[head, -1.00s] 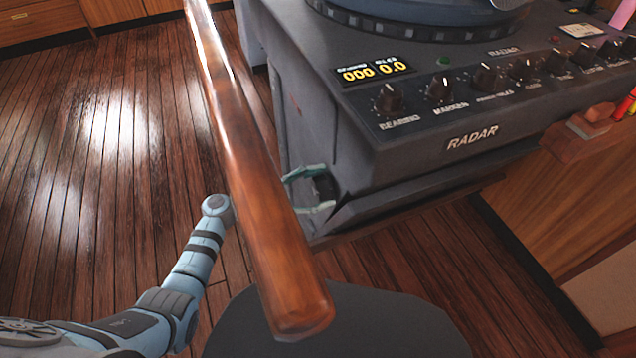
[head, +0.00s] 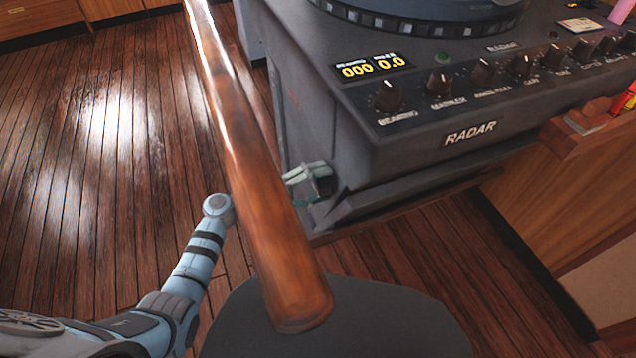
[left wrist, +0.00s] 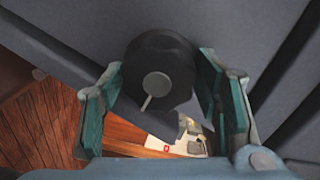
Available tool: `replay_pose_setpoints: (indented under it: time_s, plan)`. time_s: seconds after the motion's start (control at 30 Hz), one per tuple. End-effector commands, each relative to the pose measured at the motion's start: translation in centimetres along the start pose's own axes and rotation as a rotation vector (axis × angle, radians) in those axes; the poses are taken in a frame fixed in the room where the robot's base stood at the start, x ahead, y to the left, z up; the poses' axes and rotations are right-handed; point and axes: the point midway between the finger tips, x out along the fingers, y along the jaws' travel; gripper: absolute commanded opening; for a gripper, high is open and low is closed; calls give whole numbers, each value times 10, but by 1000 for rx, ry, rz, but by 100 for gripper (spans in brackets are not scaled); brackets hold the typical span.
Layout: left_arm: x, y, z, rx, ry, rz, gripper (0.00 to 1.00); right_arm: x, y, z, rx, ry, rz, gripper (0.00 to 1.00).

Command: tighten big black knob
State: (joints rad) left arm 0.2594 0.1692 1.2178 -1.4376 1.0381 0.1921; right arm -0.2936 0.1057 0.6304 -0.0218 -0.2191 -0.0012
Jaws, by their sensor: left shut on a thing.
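The big black knob (head: 324,186) sits on the left side face of the grey radar console, low down, and is partly hidden by my fingers. In the left wrist view the round black knob (left wrist: 158,72) shows a grey centre cap with a short light pointer slanting down. My left gripper (head: 308,181) reaches in behind the wooden rail and is shut on the knob. In the left wrist view its teal-padded fingers (left wrist: 160,80) stand on either side of the knob. My right gripper is not in view.
A wooden rail (head: 255,150) crosses in front of my left arm and hides part of it. The radar console (head: 400,130) carries several small knobs, a yellow readout (head: 372,67) and a large round dial (head: 420,12). Bare plank floor (head: 100,170) lies to the left.

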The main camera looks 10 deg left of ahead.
Motion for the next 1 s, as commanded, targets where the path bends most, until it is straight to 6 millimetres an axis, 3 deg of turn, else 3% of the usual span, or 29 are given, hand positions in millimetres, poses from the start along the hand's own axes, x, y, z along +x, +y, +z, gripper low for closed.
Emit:
replay_pose_setpoints:
  time_s: [0.63, 1.0]
  plan:
    - [0, 9, 0, 606, -40, -1, 29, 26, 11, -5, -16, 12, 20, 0]
    - [0, 11, 1, 957, -64, -7, 30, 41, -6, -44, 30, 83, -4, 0]
